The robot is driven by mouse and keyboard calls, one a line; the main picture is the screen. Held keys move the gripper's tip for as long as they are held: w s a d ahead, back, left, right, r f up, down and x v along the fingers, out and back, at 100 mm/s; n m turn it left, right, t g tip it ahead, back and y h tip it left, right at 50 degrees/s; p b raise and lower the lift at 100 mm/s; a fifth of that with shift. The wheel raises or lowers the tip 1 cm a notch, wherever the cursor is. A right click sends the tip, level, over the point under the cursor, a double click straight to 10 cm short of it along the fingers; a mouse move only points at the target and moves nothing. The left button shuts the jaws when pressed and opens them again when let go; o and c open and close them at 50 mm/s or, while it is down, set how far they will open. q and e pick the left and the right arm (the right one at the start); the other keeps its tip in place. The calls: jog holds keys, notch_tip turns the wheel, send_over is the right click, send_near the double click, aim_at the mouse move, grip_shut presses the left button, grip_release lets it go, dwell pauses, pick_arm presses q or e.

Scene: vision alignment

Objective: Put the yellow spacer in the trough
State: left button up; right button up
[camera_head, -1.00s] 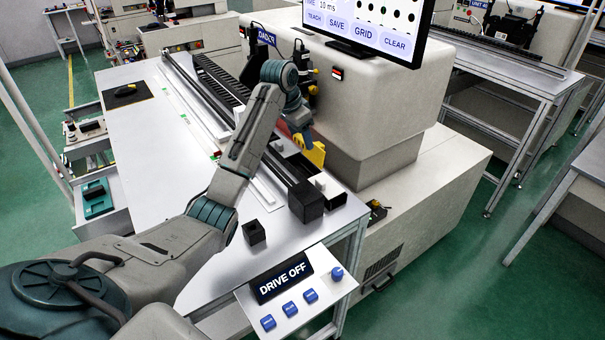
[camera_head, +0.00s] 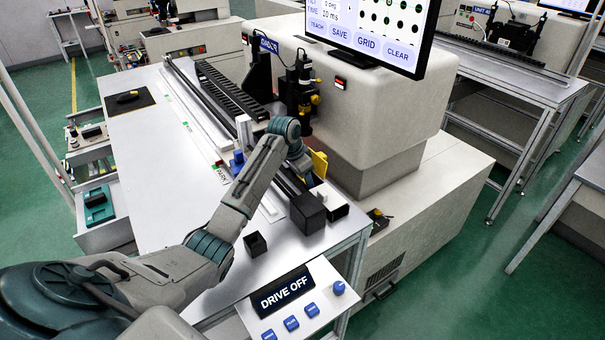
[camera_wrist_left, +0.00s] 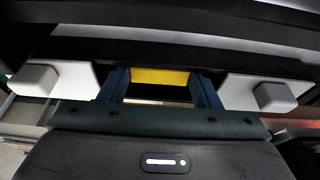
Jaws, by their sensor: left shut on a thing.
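In the left wrist view, a yellow spacer (camera_wrist_left: 160,77) sits between the two blue fingers of my left gripper (camera_wrist_left: 160,86), which is shut on it. Dark bars run across just beyond it. In the head view my left forearm reaches over the table's rails, and its wrist hides the fingers. A yellow piece (camera_head: 319,164) shows just right of the wrist; I cannot tell whether it is the held spacer. The long dark-edged channel (camera_head: 193,88) along the table looks like the trough; my arm covers its near part. My right gripper is not in view.
A black box (camera_head: 308,213) and a smaller dark open cube (camera_head: 255,243) stand near the table's front end. The machine body (camera_head: 375,115) with its monitor (camera_head: 375,35) rises at the right. The white tabletop (camera_head: 150,140) left of the rails is mostly clear.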

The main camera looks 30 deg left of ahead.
pick_arm(q)
jog(key=o, duration=1)
jog(key=shift+f, duration=0.1)
jog(key=shift+o, duration=0.2)
jog(key=shift+s+r, duration=0.1)
jog(key=shift+r, duration=0.3)
jog(key=b+v, duration=0.3)
jog(key=v, duration=0.8)
jog(key=shift+r, duration=0.25)
